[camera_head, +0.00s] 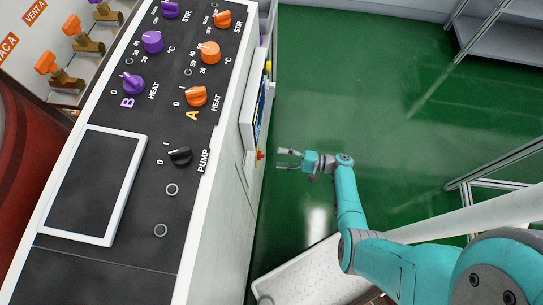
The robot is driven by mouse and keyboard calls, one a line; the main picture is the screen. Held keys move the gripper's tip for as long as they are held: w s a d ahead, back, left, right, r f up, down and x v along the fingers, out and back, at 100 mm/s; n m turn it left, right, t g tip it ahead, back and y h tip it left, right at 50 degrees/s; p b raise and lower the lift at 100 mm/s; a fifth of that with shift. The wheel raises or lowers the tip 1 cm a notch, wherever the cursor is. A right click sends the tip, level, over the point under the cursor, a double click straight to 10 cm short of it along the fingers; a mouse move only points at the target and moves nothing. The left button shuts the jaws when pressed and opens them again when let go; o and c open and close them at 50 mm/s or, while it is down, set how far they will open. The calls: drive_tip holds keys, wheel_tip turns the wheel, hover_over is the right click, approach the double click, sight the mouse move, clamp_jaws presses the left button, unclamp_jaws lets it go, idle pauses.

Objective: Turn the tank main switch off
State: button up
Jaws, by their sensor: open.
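My gripper (279,160) is open and empty, its fingers pointing left toward the side of the control cabinet (208,205). A small red part with a yellow edge (261,155) sits on that side face, just left of my fingertips. It looks like a switch, but I cannot tell its position or whether it is the tank main switch. A gap seems to show between it and the fingers. A yellow part (268,67) sits farther back on the same side. A black PUMP knob (180,156) is on the cabinet's top panel.
The top panel also carries purple B knobs (133,85), orange A knobs (196,96) and a dark screen (92,185). Orange-handled valves (47,63) are at the upper left. A white textured plate (310,275) lies below my arm. Green floor (390,100) is clear to the right, before metal shelving (500,40).

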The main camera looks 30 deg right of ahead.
drive_tip(key=v, duration=0.5)
drive_tip(key=shift+s+d, duration=0.2)
idle(0.4)
drive_tip(key=s+a+f+g+h, duration=0.3)
drive_tip(key=s+a+f+h, duration=0.3)
drive_tip(key=s+a+f, duration=0.5)
drive_tip(key=s+a+r+n+h, duration=0.25)
drive_tip(key=s+h, duration=0.25)
drive_tip(key=s, duration=0.5)
drive_tip(key=s+d+r+n+t+h, duration=0.1)
drive_tip(key=s+r+n+t, duration=0.1)
drive_tip(key=r, duration=1.1)
drive_tip(key=s+d+r+n+t+h, duration=0.1)
drive_tip(key=s+r+n+t, duration=0.1)
drive_tip(key=r, duration=1.1)
drive_tip(key=s+d+r+n+t+h, duration=0.1)
drive_tip(key=s+r+n+t, duration=0.2)
drive_tip(key=r, duration=1)
drive_tip(key=n, duration=0.3)
drive_tip(key=shift+d+h, duration=0.3)
drive_tip(key=shift+d, duration=0.1)
